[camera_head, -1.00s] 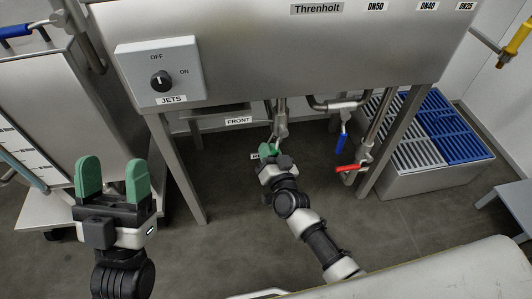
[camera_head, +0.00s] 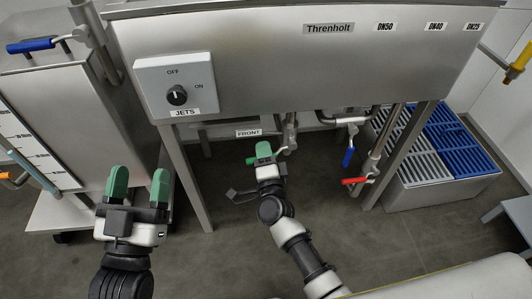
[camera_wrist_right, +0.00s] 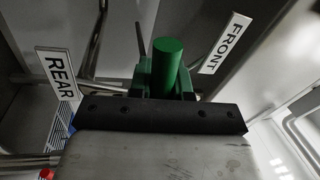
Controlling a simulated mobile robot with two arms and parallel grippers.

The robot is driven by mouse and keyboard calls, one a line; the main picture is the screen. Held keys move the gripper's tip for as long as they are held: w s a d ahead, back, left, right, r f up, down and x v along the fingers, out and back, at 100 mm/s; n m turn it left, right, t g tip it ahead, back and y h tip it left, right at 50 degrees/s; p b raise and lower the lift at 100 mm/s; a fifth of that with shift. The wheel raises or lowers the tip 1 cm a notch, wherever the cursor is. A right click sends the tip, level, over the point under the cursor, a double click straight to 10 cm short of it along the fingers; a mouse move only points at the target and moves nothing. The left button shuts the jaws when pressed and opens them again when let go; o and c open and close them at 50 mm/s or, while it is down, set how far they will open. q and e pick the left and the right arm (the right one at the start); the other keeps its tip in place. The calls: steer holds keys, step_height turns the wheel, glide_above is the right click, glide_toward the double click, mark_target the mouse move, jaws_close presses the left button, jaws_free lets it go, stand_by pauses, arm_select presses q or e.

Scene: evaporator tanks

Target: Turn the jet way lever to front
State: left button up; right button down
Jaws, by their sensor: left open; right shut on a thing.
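The jet way lever has a green round handle (camera_wrist_right: 167,62), which shows end-on in the right wrist view. My right gripper (camera_head: 264,153) is shut on this handle, under the tank, in the head view. In that view the handle is mostly hidden by the green fingers. The FRONT label (camera_head: 248,132) is just behind and left of the gripper; it also shows in the right wrist view (camera_wrist_right: 226,42). The REAR label (camera_wrist_right: 59,73) shows at the left in the right wrist view. My left gripper (camera_head: 138,185) is open and empty at the left, below the JETS box.
The steel tank (camera_head: 270,65) stands over the right arm, with its leg (camera_head: 187,175) between my grippers. A JETS knob (camera_head: 177,95) is on its front. A blue lever (camera_head: 348,157) and a red lever (camera_head: 355,181) hang to the right. A grated crate (camera_head: 440,180) stands farther right.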

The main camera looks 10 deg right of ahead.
arm_select(q)
steer(key=shift+w+a+f+g+y, duration=0.1)
steer(key=shift+w+f+g+y, duration=0.1)
steer(key=shift+f+g, duration=0.25)
steer(key=shift+w+f+g+y, duration=0.1)
steer(key=shift+f+g+y, duration=0.1)
steer(key=shift+f+g, duration=0.2)
arm_select(e)
steer(key=shift+r+m+h, duration=0.4)
steer(key=shift+r+m, duration=0.35)
steer(key=shift+m, duration=0.55)
arm_select(q)
steer(key=shift+f, duration=0.1)
arm_select(e)
steer(key=c, duration=1.1)
jaws_free()
steer(key=shift+o, duration=0.2)
steer(key=shift+s, duration=0.1)
arm_select(q)
steer(key=f+g, duration=0.1)
steer(key=f+g+y+p, duration=0.1)
steer(key=f, duration=0.1)
steer(key=f+g+p, duration=0.1)
steer(key=g, duration=0.1)
steer(key=shift+a+f, duration=0.25)
steer(key=shift+a, duration=0.15)
arm_select(e)
steer(key=s+f, duration=0.2)
steer(key=s, duration=0.8)
steer(key=shift+s+a, duration=0.2)
